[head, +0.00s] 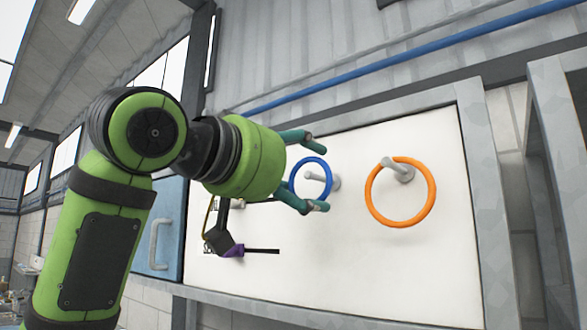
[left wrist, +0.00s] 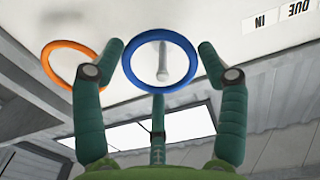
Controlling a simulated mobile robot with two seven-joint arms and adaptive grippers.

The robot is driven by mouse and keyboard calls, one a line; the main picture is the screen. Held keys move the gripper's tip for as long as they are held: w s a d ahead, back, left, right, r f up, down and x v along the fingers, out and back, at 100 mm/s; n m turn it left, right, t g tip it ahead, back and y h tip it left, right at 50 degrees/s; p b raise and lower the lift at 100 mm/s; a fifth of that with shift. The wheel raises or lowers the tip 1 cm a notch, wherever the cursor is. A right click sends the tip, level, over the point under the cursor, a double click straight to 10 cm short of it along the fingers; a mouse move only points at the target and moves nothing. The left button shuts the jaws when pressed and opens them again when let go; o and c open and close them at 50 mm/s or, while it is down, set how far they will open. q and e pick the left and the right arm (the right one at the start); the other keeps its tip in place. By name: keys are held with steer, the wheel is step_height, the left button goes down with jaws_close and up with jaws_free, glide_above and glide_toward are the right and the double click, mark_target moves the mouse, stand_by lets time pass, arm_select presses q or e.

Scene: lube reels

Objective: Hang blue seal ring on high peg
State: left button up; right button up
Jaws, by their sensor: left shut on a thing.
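The blue seal ring (head: 293,192) is between the fingertips of my left gripper (head: 313,175), upright in front of the white board. It also shows in the left wrist view (left wrist: 127,68), with the left gripper's fingertips (left wrist: 160,58) at its two sides. The left gripper is shut on it. A pale peg (head: 334,183) sticks out from the board, and its tip shows within the ring's opening. The peg shows inside the ring in the left wrist view (left wrist: 162,62) too. I cannot tell for sure how far the ring is over the peg. My right gripper is not in view.
An orange ring (head: 371,207) hangs on another peg (head: 397,170) to the right. A grey frame (head: 482,190) edges the board. A blue pipe (head: 400,56) runs above.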

arm_select(q)
steer(key=shift+p+x, duration=0.35)
steer(key=shift+x, duration=0.45)
steer(key=shift+w+d+f, duration=0.45)
steer(key=shift+w+f, duration=0.05)
steer(key=shift+f, duration=0.05)
steer(key=o, duration=0.9)
